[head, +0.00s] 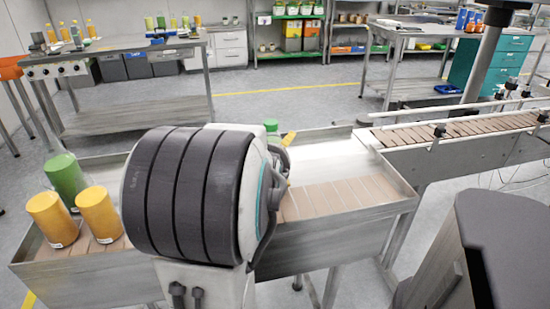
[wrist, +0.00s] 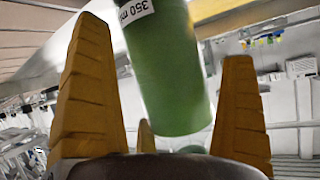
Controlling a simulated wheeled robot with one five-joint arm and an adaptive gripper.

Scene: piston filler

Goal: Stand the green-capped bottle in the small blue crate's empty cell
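A green bottle (wrist: 170,70) with a white "350 ml" label shows in the wrist view. It appears tilted, between the yellow fingers of my gripper (wrist: 172,95), with gaps visible on both sides. My gripper looks open. In the head view my wrist hides most of it; a green top (head: 271,126) and a yellow finger (head: 289,138) show just past it, over the metal conveyor tray. I cannot clearly make out a small blue crate with an empty cell; a blue tray-like thing (head: 165,38) is on the far left table.
A green bottle (head: 65,178) and two yellow ones (head: 50,220) (head: 99,213) stand at the tray's left end. The slatted belt (head: 340,197) right of my wrist is bare. A railed conveyor (head: 460,128) continues right. Another blue bin (head: 447,89) sits low at back right.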

